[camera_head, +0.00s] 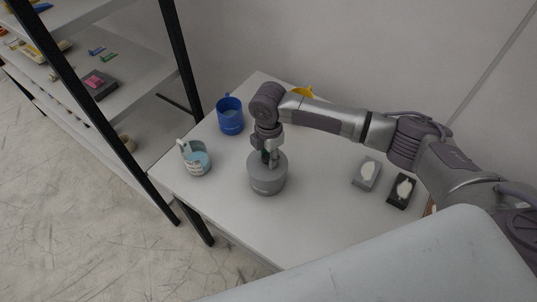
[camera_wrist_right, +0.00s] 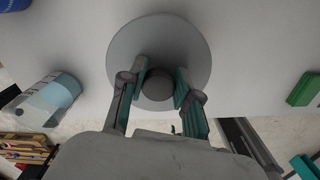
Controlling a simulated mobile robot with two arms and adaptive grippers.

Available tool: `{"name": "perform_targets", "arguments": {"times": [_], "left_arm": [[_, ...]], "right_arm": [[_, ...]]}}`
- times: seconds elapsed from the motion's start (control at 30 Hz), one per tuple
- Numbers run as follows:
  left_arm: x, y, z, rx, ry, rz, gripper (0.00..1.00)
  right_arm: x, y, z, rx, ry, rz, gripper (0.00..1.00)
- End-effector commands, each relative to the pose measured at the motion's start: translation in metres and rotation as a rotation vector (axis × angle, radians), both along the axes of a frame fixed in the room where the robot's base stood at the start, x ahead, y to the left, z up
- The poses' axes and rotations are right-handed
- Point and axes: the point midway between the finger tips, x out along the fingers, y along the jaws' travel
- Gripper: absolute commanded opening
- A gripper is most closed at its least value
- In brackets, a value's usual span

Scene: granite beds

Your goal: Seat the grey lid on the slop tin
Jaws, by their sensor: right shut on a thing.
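The slop tin (camera_head: 267,188) is a short grey cylinder near the middle of the white table. The grey lid (camera_wrist_right: 160,32) is a round disc with a darker knob at its centre, seen from above in the right wrist view. In the head view the lid (camera_head: 282,168) sits over the mouth of the tin, roughly in line with it. My right gripper (camera_wrist_right: 158,86) is shut on the lid's knob, with its fingers on either side. The gripper partly hides the lid in the head view. Whether the lid's rim touches the tin all round cannot be told. My left gripper is not in view.
A blue mug (camera_head: 230,116) and a pale blue-and-white container (camera_head: 196,161) stand left of the tin. A grey block (camera_head: 366,174) and a black block (camera_head: 402,191) lie to the right. A yellow thing (camera_head: 303,92) is behind my arm. A shelf rack (camera_head: 130,92) stands left.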

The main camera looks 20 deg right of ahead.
Motion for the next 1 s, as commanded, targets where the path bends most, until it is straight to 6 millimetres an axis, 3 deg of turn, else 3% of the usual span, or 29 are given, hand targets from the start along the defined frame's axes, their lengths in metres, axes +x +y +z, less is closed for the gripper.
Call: {"name": "perform_targets", "arguments": {"times": [0.8,0.83,1.0], "left_arm": [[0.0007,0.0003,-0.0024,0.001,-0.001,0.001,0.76],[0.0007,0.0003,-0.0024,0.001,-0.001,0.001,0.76],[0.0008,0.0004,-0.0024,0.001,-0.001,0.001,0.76]], "right_arm": [[0.0001,0.0003,-0.0081,0.001,-0.001,0.001,0.03],[0.0001,0.0003,-0.0081,0.001,-0.001,0.001,0.37],[0.0,0.0003,-0.0081,0.001,-0.001,0.001,0.61]]}}
